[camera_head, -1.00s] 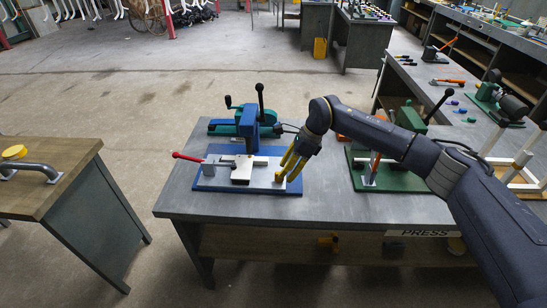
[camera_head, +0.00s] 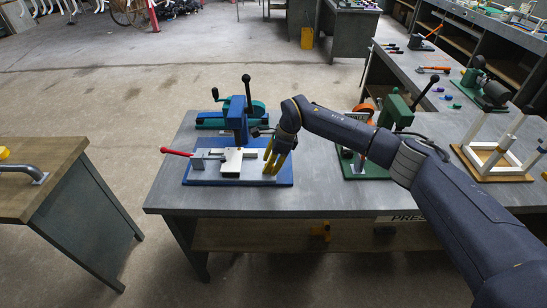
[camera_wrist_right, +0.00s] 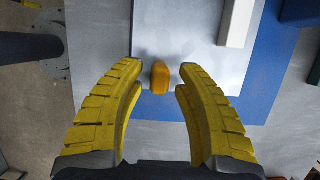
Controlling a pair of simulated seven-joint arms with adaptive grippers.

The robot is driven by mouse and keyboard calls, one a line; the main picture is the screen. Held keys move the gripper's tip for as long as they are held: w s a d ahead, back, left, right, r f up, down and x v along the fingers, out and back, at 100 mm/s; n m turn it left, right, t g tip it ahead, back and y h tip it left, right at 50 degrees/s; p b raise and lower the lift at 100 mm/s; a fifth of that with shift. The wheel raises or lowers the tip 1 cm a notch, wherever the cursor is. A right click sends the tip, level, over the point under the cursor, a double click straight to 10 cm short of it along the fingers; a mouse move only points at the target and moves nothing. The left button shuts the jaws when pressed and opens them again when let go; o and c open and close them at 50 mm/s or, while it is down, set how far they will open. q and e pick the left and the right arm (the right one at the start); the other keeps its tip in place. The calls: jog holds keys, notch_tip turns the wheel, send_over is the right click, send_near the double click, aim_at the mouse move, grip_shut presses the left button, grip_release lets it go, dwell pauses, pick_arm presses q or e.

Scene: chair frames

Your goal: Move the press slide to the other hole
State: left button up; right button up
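The blue press (camera_head: 237,120) stands on a blue board (camera_head: 215,180) with a pale grey plate (camera_head: 204,175). A white block (camera_head: 232,163) lies on the plate below the press column. A red-handled lever (camera_head: 175,152) reaches out to the left. My right gripper (camera_head: 271,164) has yellow fingers and is over the plate's right end, pointing down. In the right wrist view my right gripper (camera_wrist_right: 159,68) is open, with a small orange-yellow piece (camera_wrist_right: 160,78) between its fingertips. A gap shows on both sides of that piece. My left gripper is not in view.
A green press (camera_head: 392,112) stands right of the blue one, behind my right arm. A green-and-blue vise-like device (camera_head: 232,117) is behind the blue press. The grey table (camera_head: 200,203) is bare along its front edge. A wooden-topped bench (camera_head: 40,170) is at left.

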jog(key=shift+c, duration=0.4)
grip_shut()
jog(key=shift+d, duration=0.1)
jog(key=shift+d+f, duration=0.1)
jog(key=shift+d, duration=1.75)
jog(key=shift+o, duration=1.4)
grip_release()
